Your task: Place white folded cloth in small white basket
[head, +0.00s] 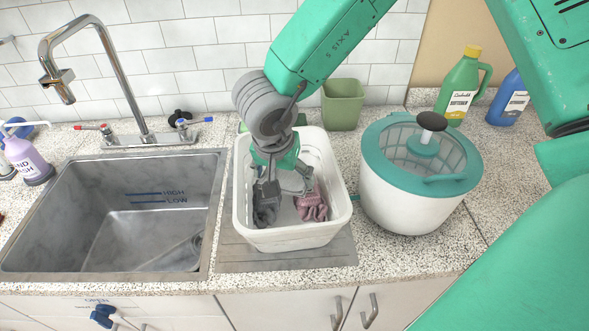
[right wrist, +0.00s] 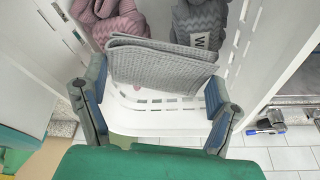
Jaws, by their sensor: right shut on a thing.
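The small white basket (head: 296,237) stands on the counter right of the sink. My right gripper (head: 285,186) reaches down into it from above. In the right wrist view the right gripper (right wrist: 157,88) is shut on the folded cloth (right wrist: 160,66), which looks light grey-white and spans between the two fingers. The basket's slotted white wall (right wrist: 150,122) shows behind and below the cloth. In the head view I cannot clearly make out the held cloth behind the gripper. My left gripper is in neither view.
A grey cloth (head: 265,212) and a pink cloth (head: 312,207) lie in the basket. A salad spinner (head: 410,200) stands close to its right. The sink (head: 150,215) is left; a green pot (head: 342,105) stands behind. Bottles (head: 463,88) stand farther right.

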